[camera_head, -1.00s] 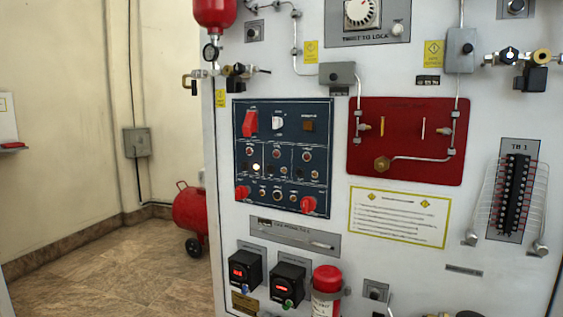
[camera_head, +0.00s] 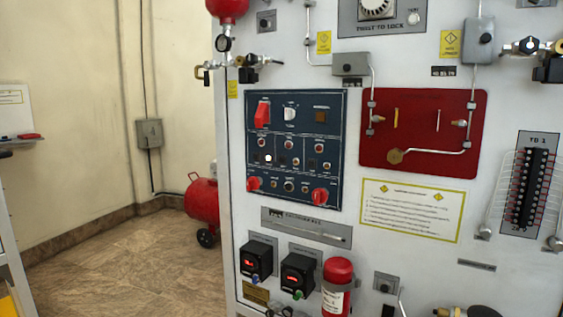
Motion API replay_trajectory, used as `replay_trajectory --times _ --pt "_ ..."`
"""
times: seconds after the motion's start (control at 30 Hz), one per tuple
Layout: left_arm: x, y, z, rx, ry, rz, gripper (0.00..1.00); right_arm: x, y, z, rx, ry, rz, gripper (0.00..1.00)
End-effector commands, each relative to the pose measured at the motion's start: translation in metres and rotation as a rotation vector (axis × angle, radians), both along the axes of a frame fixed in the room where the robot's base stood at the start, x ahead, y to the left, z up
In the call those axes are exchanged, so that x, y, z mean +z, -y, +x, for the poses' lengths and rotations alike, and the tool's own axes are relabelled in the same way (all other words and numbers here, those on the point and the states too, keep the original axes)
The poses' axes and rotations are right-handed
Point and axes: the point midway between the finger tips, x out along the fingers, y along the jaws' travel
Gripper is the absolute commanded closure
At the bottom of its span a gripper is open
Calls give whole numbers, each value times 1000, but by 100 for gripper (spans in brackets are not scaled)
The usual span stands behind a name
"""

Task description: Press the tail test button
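A dark blue control panel (camera_head: 337,134) is mounted on the white trainer board. It carries a red switch guard (camera_head: 262,113) at the upper left, a white selector (camera_head: 290,114), a brown square button (camera_head: 321,116), several small round buttons in the middle and two red knobs (camera_head: 320,196) along the bottom. A small white light (camera_head: 268,158) glows at the left of the middle row. The labels are too small to read, so I cannot tell which control is the tail test button. Neither of my grippers is in view.
The white board (camera_head: 400,255) fills the right side. It bears a red panel (camera_head: 423,105), two black displays with red digits (camera_head: 256,260) and a red cylinder (camera_head: 338,287). A red tank (camera_head: 202,207) stands on the floor behind. Tiled floor (camera_head: 110,262) is clear at left.

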Motion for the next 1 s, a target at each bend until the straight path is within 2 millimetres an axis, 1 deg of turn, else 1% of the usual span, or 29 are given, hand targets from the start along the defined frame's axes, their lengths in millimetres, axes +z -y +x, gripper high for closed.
replay_trajectory --times 0.03,0.2,0.27,1.0 --pt "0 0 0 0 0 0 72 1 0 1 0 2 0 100" --pt "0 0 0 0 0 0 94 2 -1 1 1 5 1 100" --pt "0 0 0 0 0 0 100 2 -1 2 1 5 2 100" --pt "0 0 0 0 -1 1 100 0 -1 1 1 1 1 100"
